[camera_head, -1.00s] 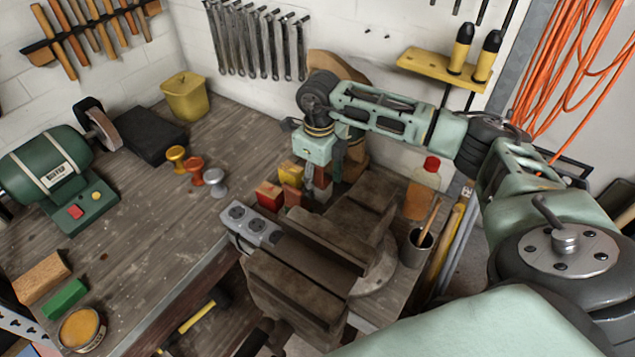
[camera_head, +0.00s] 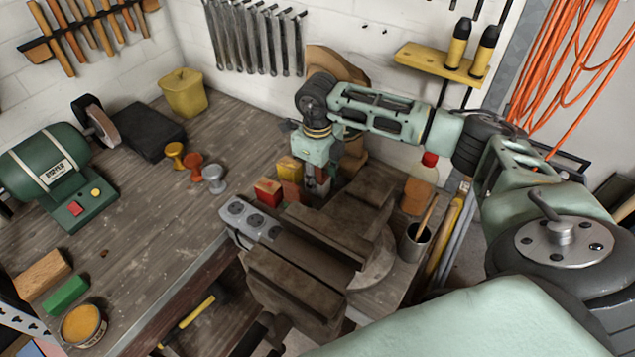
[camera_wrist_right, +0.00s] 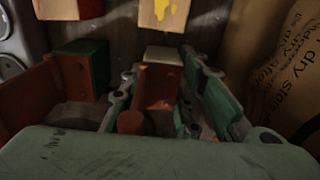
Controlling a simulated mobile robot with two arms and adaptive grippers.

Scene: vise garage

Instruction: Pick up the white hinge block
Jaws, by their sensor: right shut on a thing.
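My right gripper (camera_head: 318,182) points down behind the vise in the head view. In the right wrist view its two green fingers (camera_wrist_right: 163,95) stand either side of a red-brown block with a whitish top (camera_wrist_right: 160,55), and they are shut on it. The block's lower part is hidden by the gripper body, and in the head view the fingers mostly hide it. I see no all-white hinge block. My left gripper is not in view.
The dark vise (camera_head: 335,225) stands close in front of the gripper. A red box (camera_head: 267,191) and a yellow block (camera_head: 290,168) are just left of it. A bottle (camera_head: 420,185) and a cup with a brush (camera_head: 414,244) stand right. The left bench is partly clear.

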